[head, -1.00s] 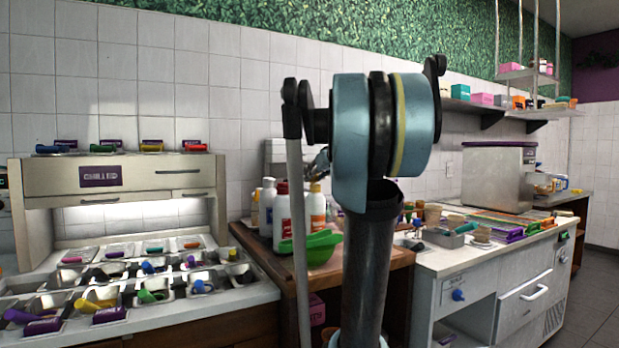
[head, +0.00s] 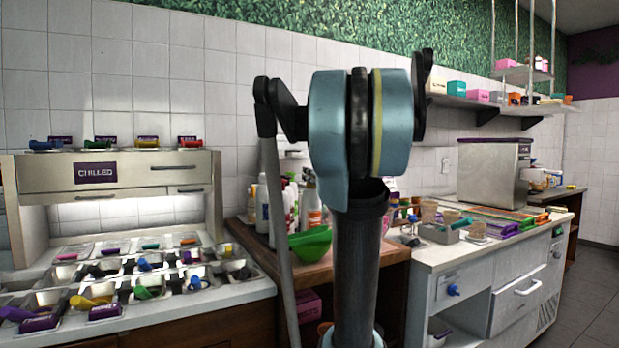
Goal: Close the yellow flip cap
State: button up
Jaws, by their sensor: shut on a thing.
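Several bottles stand in a group on the wooden counter left of my arm, among them a white bottle (head: 262,205) and an orange-and-white bottle (head: 312,212). Their tops are small and crowded, and I cannot make out a yellow flip cap on any of them. My own arm stands upright in the middle of the head view and covers part of the counter behind it.
A green bowl (head: 311,243) sits in front of the bottles on the wooden counter (head: 262,246). At left is a chilled topping station (head: 120,172) with several tubs and scoops. At right, a white counter (head: 452,268) holds cups and trays. Open floor (head: 588,300) shows at far right.

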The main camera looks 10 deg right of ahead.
jog(key=shift+s+f, duration=0.1)
jog(key=shift+f, duration=0.05)
dwell(0.4)
jog(key=o, duration=0.7)
jog(key=v, duration=1.1)
jog(key=shift+s+f, duration=0.2)
jog(key=shift+s, duration=0.15)
jog(key=shift+d, duration=0.1)
jog(key=shift+c, duration=0.2)
